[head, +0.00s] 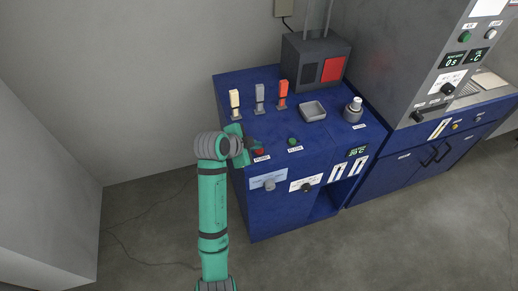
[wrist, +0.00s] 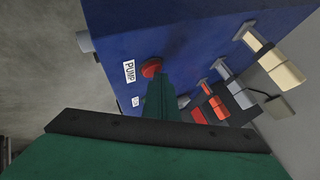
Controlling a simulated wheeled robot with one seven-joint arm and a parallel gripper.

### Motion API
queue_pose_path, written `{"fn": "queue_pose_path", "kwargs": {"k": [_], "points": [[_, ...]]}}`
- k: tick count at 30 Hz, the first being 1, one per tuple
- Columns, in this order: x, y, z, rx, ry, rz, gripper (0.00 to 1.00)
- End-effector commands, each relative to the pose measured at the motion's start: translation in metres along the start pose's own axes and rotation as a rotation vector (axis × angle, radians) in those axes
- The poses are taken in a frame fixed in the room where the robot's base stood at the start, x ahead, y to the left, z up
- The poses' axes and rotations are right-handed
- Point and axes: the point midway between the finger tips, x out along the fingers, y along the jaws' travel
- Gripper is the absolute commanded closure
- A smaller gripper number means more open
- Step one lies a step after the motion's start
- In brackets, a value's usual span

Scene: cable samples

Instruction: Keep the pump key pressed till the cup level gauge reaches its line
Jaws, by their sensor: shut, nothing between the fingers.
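The red pump key (head: 260,151) is a round button near the front left of the blue cabinet top. It also shows in the wrist view (wrist: 151,66), beside a white label reading PUMP (wrist: 129,71). My gripper (head: 251,143) is shut and empty, with its tip right by the key. In the wrist view, my gripper's fingertips (wrist: 160,76) overlap the key's edge; I cannot tell whether they touch it or press it down. Two white vertical gauge strips (head: 337,171) are on the cabinet's front at right; their labels and levels are too small to read.
A green button (head: 293,141) sits right of the pump key. Behind stand cream, grey and orange-red levers (head: 283,94), a square grey tray (head: 313,111) and a round grey fitting (head: 353,108). A knob (head: 269,184) projects from the front. Open floor lies in front.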

Motion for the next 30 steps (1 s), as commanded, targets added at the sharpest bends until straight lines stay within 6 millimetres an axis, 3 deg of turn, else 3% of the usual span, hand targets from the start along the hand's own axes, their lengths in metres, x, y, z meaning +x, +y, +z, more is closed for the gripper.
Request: {"fn": "queue_pose_path", "kwargs": {"k": [23,30], "points": [[-0.012,-0.008,-0.011,0.001,0.000,0.000,1.00],[-0.024,-0.017,-0.021,0.002,0.001,-0.001,1.00]]}}
